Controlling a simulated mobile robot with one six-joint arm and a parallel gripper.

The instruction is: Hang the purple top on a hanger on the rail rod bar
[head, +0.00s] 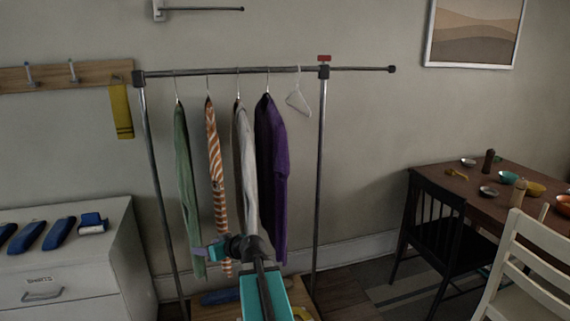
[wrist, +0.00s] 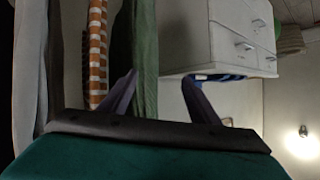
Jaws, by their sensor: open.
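The purple top (head: 272,160) hangs from the rail rod bar (head: 225,71), to the right of the other garments, with a hanger hook above its shoulder. An empty white hanger (head: 299,103) hangs on the bar to its right. My gripper (head: 200,250) is low in front of the garments, below the bar and left of the purple top's lower part. The purple top is not clearly visible there. My arm hides part of the garments' lower ends.
Green (head: 186,180), orange-striped (head: 215,165) and grey (head: 246,170) garments hang left of the purple top. A white dresser (head: 60,290) with blue folded items stands at left. A black chair (head: 432,220), white chair (head: 530,265) and table (head: 480,198) stand at right.

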